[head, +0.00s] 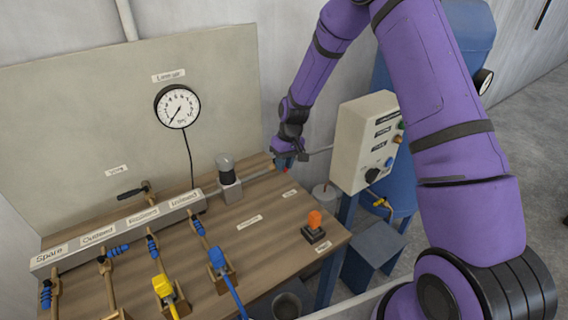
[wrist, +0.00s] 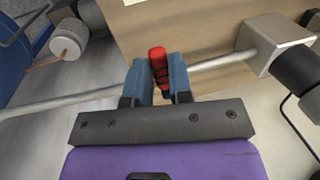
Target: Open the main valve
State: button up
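A red valve handle (wrist: 158,66) stands at the grey pipe in the wrist view, its far end tilted a little left and crossing the pipe's line. My gripper (wrist: 161,82) has its two blue fingers on either side of this handle, with no clear gap showing, so it looks shut on it. In the head view my gripper (head: 285,165) is at the back right corner of the wooden bench. Only a speck of red shows there; the rest of the handle and the valve body are hidden by the gripper.
A cream control box (head: 362,140) stands close right of the gripper, with a blue tank behind. A gauge (head: 177,106) hangs on the back panel. Blue- and yellow-handled valves line the manifold (head: 120,232).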

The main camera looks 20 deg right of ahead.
grip_shut()
jog(key=shift+a+m, duration=0.15)
jog(key=shift+m, duration=0.15)
jog(key=m, duration=0.1)
jog(key=a+m, duration=0.1)
jog(key=m, duration=0.1)
jog(key=shift+s+a+t, duration=0.15)
jog(key=shift+a+t, duration=0.1)
jog(key=shift+t, duration=0.15)
jog(key=a+m, duration=0.1)
jog(key=m, duration=0.1)
jog(key=a+m, duration=0.1)
jog(key=m, duration=0.2)
jog(key=shift+w+t, duration=0.2)
jog(key=shift+t, duration=0.2)
jog(key=m, duration=0.1)
jog(key=a+m, duration=0.1)
jog(key=m, duration=0.1)
jog(key=w+m, duration=0.1)
jog(key=shift+a+t+h, duration=0.3)
jog(key=shift+h, duration=0.1)
jog(key=shift+w+a+m+h, duration=0.2)
jog(key=shift+w+m, duration=0.15)
jog(key=shift+m, duration=0.65)
jog(key=shift+w+a+m+h, duration=0.1)
jog(key=shift+w+a+m, duration=0.2)
jog(key=shift+m, duration=0.7)
jog(key=shift+w+d, duration=0.1)
